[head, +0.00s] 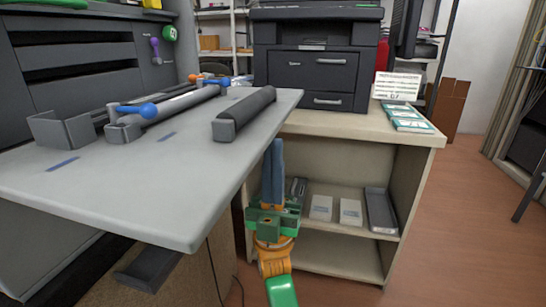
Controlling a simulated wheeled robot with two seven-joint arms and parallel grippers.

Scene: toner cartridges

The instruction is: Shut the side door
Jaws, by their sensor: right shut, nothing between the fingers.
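A dark grey printer (313,70) stands on the beige-topped cabinet at the upper middle. Its front shows panels with light handles. No side door that clearly stands open can be made out; the printer's left side is mostly out of sight. My right gripper (274,146) has blue fingers, a green body and an orange wrist, and reaches up from the bottom middle. Its fingers are together and empty. They are in front of the cabinet's open shelf, just right of the grey bench's edge and below the printer. My left gripper is not in view.
A grey bench (205,215) juts in from the left, bearing a dark cartridge (245,112), a blue-knobbed cartridge (165,108) and a bracket. The cabinet (415,138) holds booklets (406,117) and a white sign (397,86); boxes and a tray (381,211) sit on its shelf. Floor is clear at right.

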